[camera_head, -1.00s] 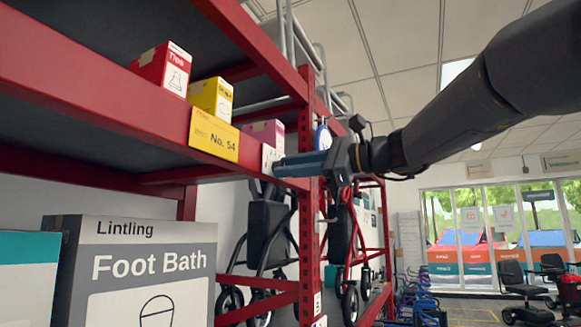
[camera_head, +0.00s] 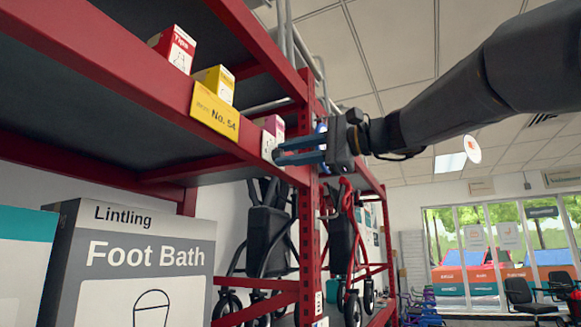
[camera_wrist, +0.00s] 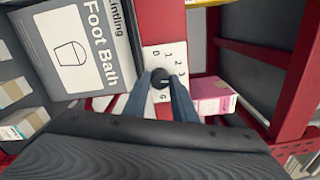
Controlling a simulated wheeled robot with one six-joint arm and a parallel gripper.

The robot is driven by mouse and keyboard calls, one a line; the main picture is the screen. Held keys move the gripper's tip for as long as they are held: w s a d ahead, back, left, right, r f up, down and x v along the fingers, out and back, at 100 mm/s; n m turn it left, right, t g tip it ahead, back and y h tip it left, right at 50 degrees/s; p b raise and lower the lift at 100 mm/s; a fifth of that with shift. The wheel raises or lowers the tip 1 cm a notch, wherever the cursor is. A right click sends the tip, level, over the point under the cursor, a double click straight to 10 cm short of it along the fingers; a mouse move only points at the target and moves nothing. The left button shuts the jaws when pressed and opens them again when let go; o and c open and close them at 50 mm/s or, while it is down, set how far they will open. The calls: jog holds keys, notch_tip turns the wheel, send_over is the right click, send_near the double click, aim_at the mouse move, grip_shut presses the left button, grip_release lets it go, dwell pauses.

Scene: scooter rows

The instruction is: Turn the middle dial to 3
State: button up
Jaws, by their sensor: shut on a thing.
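A white dial plate (camera_wrist: 153,54) with printed numbers is fixed to the red shelf beam. The numbers 0, 1, 2 and 3 show along its upper and right part. Its black round knob (camera_wrist: 160,77) sits between my blue fingertips, and my gripper (camera_wrist: 160,83) is shut on it. I cannot tell which number the knob points at. In the head view my gripper (camera_head: 278,152) reaches the plate (camera_head: 268,145) from the right, and its fingers hide the knob. I see no other dial clearly.
A Foot Bath box (camera_head: 140,265) stands on the lower left. Red and yellow (camera_head: 214,84) boxes sit on the upper shelf, above a yellow No. 54 label (camera_head: 214,111). A pink box (camera_wrist: 210,95) lies close beside the dial. A red upright (camera_head: 308,220) stands right of it.

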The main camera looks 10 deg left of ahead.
jog(key=shift+n+b, duration=0.4)
jog(key=o, duration=1)
jog(key=shift+o, duration=0.2)
jog(key=b+v, duration=0.2)
jog(key=v, duration=0.5)
jog(key=shift+s+d, duration=0.15)
jog(key=shift+d, duration=0.25)
